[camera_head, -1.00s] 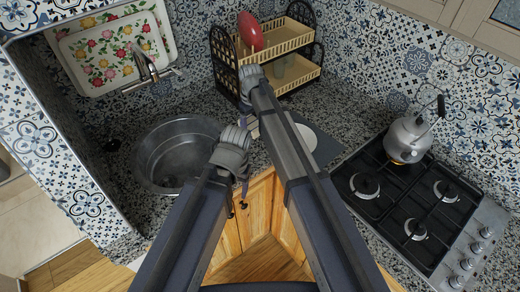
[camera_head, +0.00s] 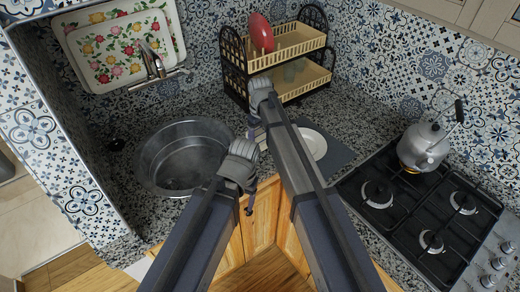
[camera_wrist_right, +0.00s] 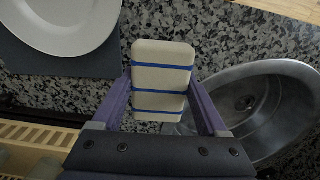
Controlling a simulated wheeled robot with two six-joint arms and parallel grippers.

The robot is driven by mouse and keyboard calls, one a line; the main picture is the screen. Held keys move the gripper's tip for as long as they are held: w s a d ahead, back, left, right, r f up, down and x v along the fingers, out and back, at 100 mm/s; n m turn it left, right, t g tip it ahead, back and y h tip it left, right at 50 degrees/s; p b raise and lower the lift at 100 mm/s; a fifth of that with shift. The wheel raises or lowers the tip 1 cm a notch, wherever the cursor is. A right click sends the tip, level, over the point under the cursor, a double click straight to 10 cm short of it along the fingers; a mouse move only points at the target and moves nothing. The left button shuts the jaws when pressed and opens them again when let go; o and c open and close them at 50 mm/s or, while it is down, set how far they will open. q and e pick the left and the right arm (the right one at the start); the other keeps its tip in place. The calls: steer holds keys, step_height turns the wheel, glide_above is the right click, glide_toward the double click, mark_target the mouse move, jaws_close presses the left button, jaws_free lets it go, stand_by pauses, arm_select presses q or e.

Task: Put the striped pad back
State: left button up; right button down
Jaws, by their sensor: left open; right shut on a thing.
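The striped pad (camera_wrist_right: 161,80) is a cream rounded block with blue stripes. In the right wrist view it sits between the two fingers of my right gripper (camera_wrist_right: 164,104), which is shut on it above the speckled counter. In the head view my right gripper (camera_head: 260,95) is over the counter in front of the dish rack, and only a pale bit of the pad (camera_head: 260,137) shows beside my arm. My left gripper (camera_head: 241,165) is open and empty near the counter's front edge, right of the sink; its fingers are partly hidden.
A round metal sink (camera_head: 152,160) lies to the left. A white plate (camera_head: 314,144) rests on a dark mat (camera_head: 338,155). A kettle (camera_head: 424,147) stands on the gas hob (camera_head: 400,235). A floral tray (camera_head: 120,45) leans behind the sink.

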mark_target(260, 135)
steer(key=shift+f+b, duration=2.2)
steer(key=shift+b, duration=0.05)
steer(key=shift+f, duration=0.1)
steer(key=shift+f+b, duration=0.3)
steer(key=shift+b, duration=0.1)
steer(key=shift+s+f, duration=0.1)
steer(key=shift+s, duration=0.05)
steer(key=shift+s, duration=0.1)
steer(key=shift+c, duration=0.2)
jaws_free()
steer(key=shift+s+b, duration=0.1)
steer(key=shift+b, duration=0.2)
steer(key=shift+o, duration=0.2)
steer(key=shift+w+r+p, duration=0.2)
steer(key=shift+r+p, duration=0.35)
steer(key=shift+p, duration=0.3)
steer(key=r+p, duration=0.4)
steer(key=r, duration=0.1)
steer(key=r+p, duration=0.2)
steer(key=p, duration=0.1)
steer(key=shift+w+r, duration=0.2)
steer(key=shift+w, duration=0.15)
